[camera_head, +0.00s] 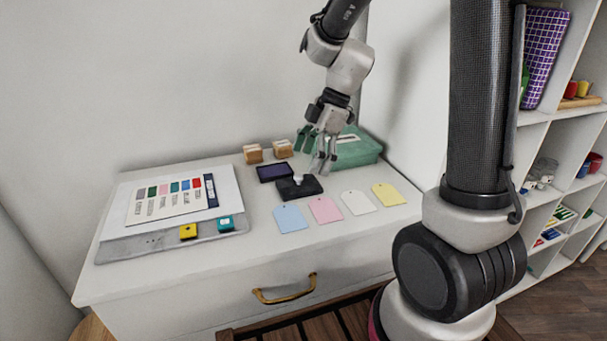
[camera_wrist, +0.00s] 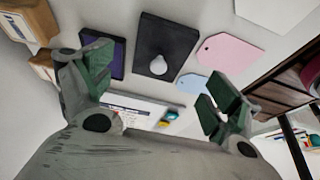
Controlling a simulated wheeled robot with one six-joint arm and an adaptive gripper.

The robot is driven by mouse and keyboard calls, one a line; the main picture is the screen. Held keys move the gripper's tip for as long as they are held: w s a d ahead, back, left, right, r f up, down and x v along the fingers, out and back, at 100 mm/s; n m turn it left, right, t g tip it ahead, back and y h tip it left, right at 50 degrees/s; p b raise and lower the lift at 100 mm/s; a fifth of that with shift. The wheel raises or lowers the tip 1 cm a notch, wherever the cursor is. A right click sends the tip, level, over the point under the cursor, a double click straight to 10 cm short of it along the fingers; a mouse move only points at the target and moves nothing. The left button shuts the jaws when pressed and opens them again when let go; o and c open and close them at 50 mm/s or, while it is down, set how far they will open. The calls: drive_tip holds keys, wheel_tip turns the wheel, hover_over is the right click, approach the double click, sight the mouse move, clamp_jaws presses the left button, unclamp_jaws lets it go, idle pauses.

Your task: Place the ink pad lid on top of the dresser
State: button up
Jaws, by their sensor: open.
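The ink pad lid (camera_head: 300,188) is a flat, dark, square piece with a pale round knob, lying on the white top of the dresser (camera_head: 180,273). It also shows at the top middle of the wrist view (camera_wrist: 167,44), knob facing the camera. The ink pad (camera_head: 275,172), with a purple face in a dark case, lies beside it and shows left of the lid in the wrist view (camera_wrist: 117,58). My gripper (camera_head: 318,157) is open and empty above the dresser top, close to the lid. In the wrist view its spread fingers (camera_wrist: 155,90) have the lid's knob between and beyond them.
Two wooden stamps (camera_head: 268,152) and a green box (camera_head: 358,150) stand behind the lid. Several coloured tags (camera_head: 325,210) lie in front. A board with a colour chart (camera_head: 170,203) and small yellow and teal blocks occupies the left.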

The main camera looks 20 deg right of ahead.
drive_tip(key=v, duration=0.6)
drive_tip(key=s+d+r+m+t+h, duration=0.2)
drive_tip(key=s+d+m, duration=0.3)
drive_tip(key=s+m, duration=0.4)
drive_tip(key=s+d+r+m+t+h, duration=0.2)
drive_tip(key=s+d+m, duration=0.3)
drive_tip(key=s+m, duration=0.4)
drive_tip(key=shift+v, duration=1.05)
